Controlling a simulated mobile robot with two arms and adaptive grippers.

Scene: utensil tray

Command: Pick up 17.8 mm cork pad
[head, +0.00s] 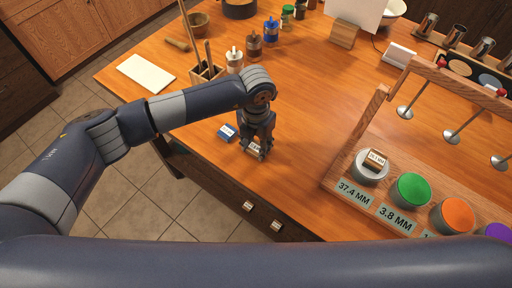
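My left gripper (257,148) points down near the front edge of the wooden table, with its fingers around or just over a small pad (254,149). The pad has a white label, is partly hidden by the fingers, and its number is too small to read. I cannot tell whether the fingers touch it. A blue pad (227,132) with a white label lies just left of the gripper. A brown, cork-coloured pad (375,159) with a label sits on a grey round post at the right. My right gripper is not in view.
A wooden rack (345,172) at the right holds grey, green (411,189), orange (453,215) and purple round posts, with labels such as 37.4 MM and 3.8 MM. Bottles (234,60) and a utensil box (207,73) stand behind the gripper. The table's middle is clear.

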